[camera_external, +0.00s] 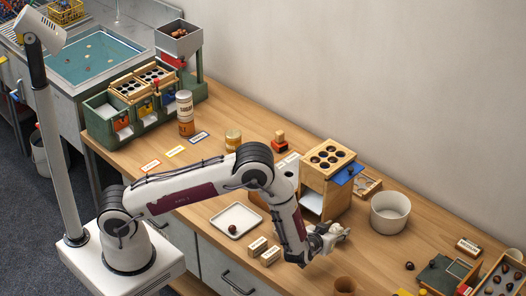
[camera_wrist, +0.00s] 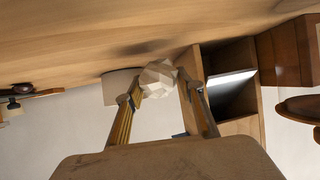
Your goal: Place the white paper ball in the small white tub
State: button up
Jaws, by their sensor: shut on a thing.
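The white paper ball (camera_wrist: 158,76) is a crumpled, faceted lump between the two fingertips of my gripper (camera_wrist: 161,90) in the wrist view. My gripper is shut on it. In the external view my gripper (camera_external: 330,238) hangs above the front part of the table, where the pale ball is hard to tell from the fingers. The small white tub (camera_external: 389,220) stands upright on the table to the right of my gripper and farther back, apart from it. A pale round shape partly behind the left finger in the wrist view looks like the tub (camera_wrist: 116,90).
A wooden stand with a holed top (camera_external: 328,160) and blue flap stands behind my gripper. A square white plate (camera_external: 251,228) with a chestnut lies to the left, near two small labelled blocks (camera_external: 270,256). Table around the tub is mostly bare.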

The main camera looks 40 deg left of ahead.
jog(key=shift+f, duration=0.8)
jog(key=shift+f, duration=0.1)
jog(key=o, duration=0.7)
jog(key=shift+s+d+r, duration=0.1)
jog(key=shift+s+r, duration=0.25)
jog(key=v, duration=1.1)
jog(key=shift+s, duration=0.1)
